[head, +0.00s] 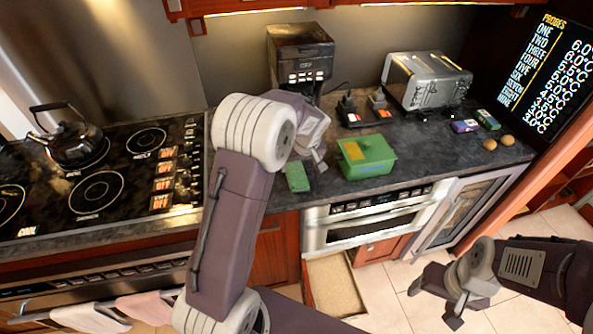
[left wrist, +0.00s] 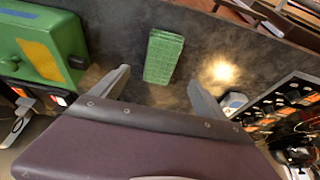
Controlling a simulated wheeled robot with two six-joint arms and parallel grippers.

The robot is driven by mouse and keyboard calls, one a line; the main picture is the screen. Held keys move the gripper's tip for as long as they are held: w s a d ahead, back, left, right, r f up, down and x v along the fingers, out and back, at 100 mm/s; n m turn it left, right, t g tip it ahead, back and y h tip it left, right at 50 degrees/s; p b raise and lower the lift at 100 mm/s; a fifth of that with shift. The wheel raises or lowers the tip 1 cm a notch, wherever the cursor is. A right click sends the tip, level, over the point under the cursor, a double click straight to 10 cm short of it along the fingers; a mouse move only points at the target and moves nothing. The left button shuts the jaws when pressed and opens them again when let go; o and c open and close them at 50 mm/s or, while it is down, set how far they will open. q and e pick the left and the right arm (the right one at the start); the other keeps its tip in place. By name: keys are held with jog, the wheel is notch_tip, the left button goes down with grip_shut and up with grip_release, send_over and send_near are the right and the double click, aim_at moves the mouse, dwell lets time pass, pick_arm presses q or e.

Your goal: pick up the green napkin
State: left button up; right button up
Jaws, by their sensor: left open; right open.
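The green napkin (head: 298,178) lies folded on the dark countertop near its front edge, left of a green box. It also shows in the left wrist view (left wrist: 163,57), beyond and roughly between the fingertips. My left gripper (head: 318,158) is over the counter, just behind and right of the napkin in the head view. In the left wrist view the left gripper (left wrist: 155,88) is open with nothing between its fingers. My right gripper (head: 436,296) is open and empty, low over the floor in front of the cabinets.
The green box (head: 372,165) with a yellow patch stands close right of the napkin. A coffee maker (head: 300,55), toaster (head: 428,80) and eggs (head: 490,145) are farther back or right. The stove (head: 110,180) is left.

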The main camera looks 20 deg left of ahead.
aim_at(297, 175)
pick_arm(q)
jog(key=shift+a+f, duration=0.1)
jog(key=shift+f, duration=0.35)
jog(key=shift+p+x, duration=0.35)
jog(key=shift+x, duration=0.75)
jog(key=shift+w+a+f, duration=0.1)
jog(key=shift+w+f, duration=0.15)
jog(key=shift+f, duration=0.2)
jog(key=p+x, duration=0.1)
jog(key=x, duration=0.3)
jog(key=shift+s+f, duration=0.1)
jog(key=shift+f, duration=0.4)
jog(key=c, duration=1.5)
jog(key=shift+o, duration=0.2)
jog(key=shift+r, duration=0.55)
notch_tip(297, 175, up, 3)
jog(key=shift+f, duration=0.1)
jog(key=w+d+r, duration=0.5)
jog(key=w+r, duration=0.2)
jog(key=w, duration=0.3)
jog(key=shift+w+d, duration=0.15)
jog(key=shift+d, duration=0.2)
jog(key=shift+r, duration=0.1)
